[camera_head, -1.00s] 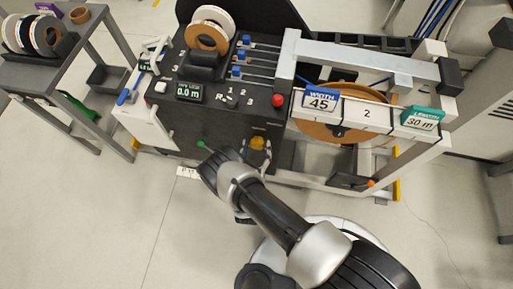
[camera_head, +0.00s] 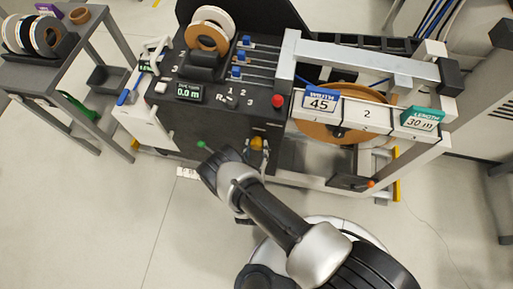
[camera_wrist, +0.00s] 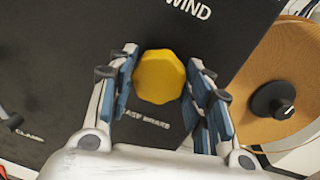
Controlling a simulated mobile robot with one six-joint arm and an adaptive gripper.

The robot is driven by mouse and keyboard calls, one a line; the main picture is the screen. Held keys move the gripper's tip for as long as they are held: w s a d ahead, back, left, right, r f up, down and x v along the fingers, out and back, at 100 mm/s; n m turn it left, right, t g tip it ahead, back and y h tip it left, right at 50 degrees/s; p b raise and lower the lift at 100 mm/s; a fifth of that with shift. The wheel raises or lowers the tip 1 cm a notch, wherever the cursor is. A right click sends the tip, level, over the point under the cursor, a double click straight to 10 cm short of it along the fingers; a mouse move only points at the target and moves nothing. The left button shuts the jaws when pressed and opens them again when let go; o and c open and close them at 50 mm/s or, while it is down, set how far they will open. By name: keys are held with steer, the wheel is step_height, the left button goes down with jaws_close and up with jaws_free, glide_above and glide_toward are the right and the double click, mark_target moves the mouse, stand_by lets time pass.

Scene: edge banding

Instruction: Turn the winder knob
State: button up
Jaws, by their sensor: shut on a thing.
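The winder knob (camera_wrist: 159,77) is yellow and many-sided. It sits on the machine's dark front panel (camera_wrist: 110,22), between a label ending in "WIND" above and "EASY BRAKE" below. My gripper (camera_wrist: 162,70) has its blue-padded fingers on either side of the knob and is shut on it. In the head view the knob (camera_head: 256,143) shows only partly at the lower front of the machine, beside my wrist. My wrist and fingers hide part of it there.
A brown reel with a black hub (camera_wrist: 272,100) is right of the fingers. In the head view, a green-tipped lever (camera_head: 202,145) stands close left of my wrist, and an orange-tipped one (camera_head: 370,184) lower right. A red button (camera_head: 277,101) and a display reading 0.0 m (camera_head: 189,92) are above.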

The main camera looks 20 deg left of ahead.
steer(key=shift+n, duration=0.3)
steer(key=n+b, duration=0.2)
steer(key=shift+f+n, duration=0.1)
steer(key=shift+n, duration=0.2)
steer(key=shift+n+g+b, duration=0.3)
steer(key=shift+n, duration=1.4)
steer(key=o, duration=1.1)
steer(key=shift+a, duration=0.1)
steer(key=shift+c, duration=0.2)
steer(key=shift+s, duration=0.1)
steer(key=v, duration=1.1)
steer(key=shift+s, duration=0.4)
